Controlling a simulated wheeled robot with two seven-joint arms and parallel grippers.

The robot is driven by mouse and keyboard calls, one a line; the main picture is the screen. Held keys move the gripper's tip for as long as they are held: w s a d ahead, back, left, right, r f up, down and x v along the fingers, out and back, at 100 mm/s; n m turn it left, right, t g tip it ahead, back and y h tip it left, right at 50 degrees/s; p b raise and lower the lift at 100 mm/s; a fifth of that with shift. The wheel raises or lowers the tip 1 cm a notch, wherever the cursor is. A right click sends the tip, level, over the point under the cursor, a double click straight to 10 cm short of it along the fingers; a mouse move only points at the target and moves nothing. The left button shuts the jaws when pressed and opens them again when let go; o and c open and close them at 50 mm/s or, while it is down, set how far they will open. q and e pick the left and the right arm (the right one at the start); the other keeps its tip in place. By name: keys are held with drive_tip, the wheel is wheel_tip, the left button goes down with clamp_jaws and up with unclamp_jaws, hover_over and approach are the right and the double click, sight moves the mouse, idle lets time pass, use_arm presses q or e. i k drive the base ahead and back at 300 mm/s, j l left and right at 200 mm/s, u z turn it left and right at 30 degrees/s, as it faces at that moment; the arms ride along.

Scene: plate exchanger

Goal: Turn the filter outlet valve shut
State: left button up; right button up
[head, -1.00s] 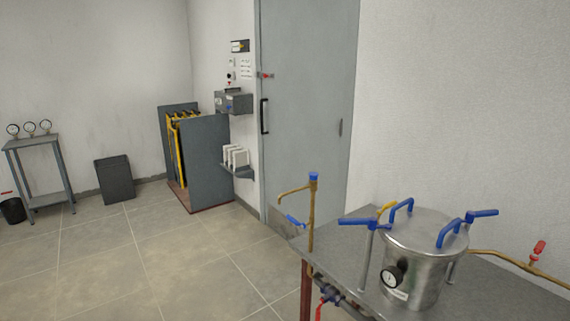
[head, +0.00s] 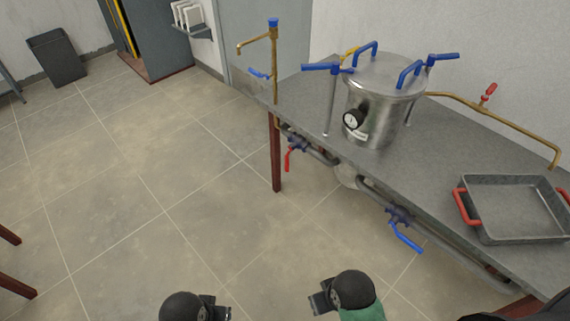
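A steel filter vessel (head: 372,125) with blue clamp handles and a dial gauge stands on the grey bench. A brass pipe (head: 525,127) leaves it to the right and carries a red-handled valve (head: 488,92), whose handle stands up from the pipe. Under the bench, one valve has a red lever (head: 288,160) hanging down, and another has a blue lever (head: 407,238) slanting down right. I cannot tell by label which is the filter outlet valve. My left gripper (head: 212,309) and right gripper (head: 323,298) are at the bottom edge, apart from every valve; their fingers are unclear.
A brass standpipe (head: 274,58) with a small blue lever (head: 260,74) rises at the bench's left end. A metal tray (head: 515,208) with red handles sits on the bench (head: 440,155) at right. Red-brown legs support the bench. The tiled floor (head: 140,190) at left is largely clear.

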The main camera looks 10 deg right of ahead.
sight(412, 245)
drive_tip(key=z, duration=1.5)
